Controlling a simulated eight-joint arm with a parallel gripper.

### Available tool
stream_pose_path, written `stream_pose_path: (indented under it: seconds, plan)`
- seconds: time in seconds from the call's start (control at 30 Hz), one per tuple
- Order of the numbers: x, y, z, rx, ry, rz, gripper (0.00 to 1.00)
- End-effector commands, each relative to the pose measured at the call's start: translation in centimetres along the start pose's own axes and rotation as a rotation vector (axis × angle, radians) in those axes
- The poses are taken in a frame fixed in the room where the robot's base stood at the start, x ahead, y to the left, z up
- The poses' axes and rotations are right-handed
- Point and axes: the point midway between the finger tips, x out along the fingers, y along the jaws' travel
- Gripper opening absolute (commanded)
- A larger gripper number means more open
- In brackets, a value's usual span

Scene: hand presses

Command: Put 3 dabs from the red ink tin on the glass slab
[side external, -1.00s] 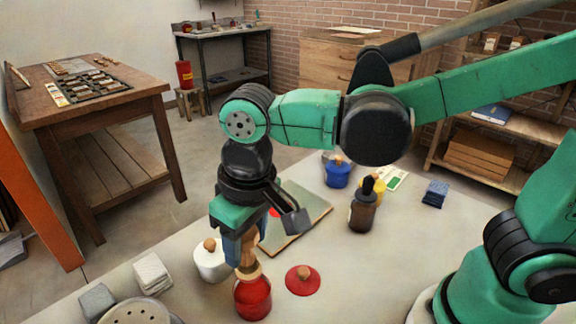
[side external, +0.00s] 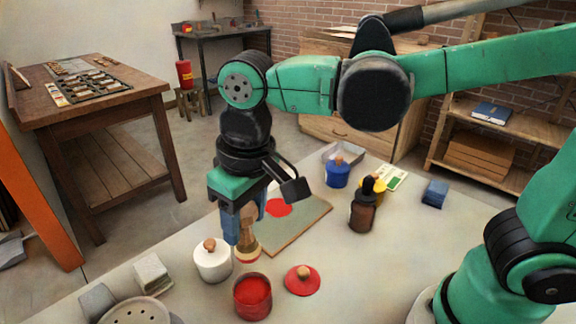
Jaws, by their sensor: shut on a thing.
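My gripper (side external: 245,218) is shut on a wooden-handled dabber (side external: 247,246), which it holds upright with its head down. The dabber's head is just behind and above the open red ink tin (side external: 252,312), apart from it. Red ink shows inside the tin. The tin's red lid (side external: 302,282), with a wooden knob, lies on the table to its right. The glass slab (side external: 307,222) lies behind the gripper and bears a round red patch. My gripper and its attachment hide part of the slab, so I cannot tell how many dabs it bears.
A white jar (side external: 212,264) stands left of the dabber. A brown bottle (side external: 362,212), a yellow tin (side external: 378,188) and a blue tin (side external: 337,176) stand to the right of the slab. A perforated round container (side external: 138,312) is at front left. The table is clear right of the lid.

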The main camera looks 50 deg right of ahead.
Motion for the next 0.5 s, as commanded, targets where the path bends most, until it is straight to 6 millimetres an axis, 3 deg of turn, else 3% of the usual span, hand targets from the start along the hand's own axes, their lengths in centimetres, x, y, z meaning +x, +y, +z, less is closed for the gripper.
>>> stream_pose_path:
  seconds: [0.23,0.4,0.5]
  plan:
    - [1.2,8.1,-3.8,0.016,-0.002,0.001,0.0]
    - [2.1,14.0,-5.0,0.013,0.002,-0.001,0.0]
    - [2.4,16.2,-5.1,0.008,0.004,-0.001,0.0]
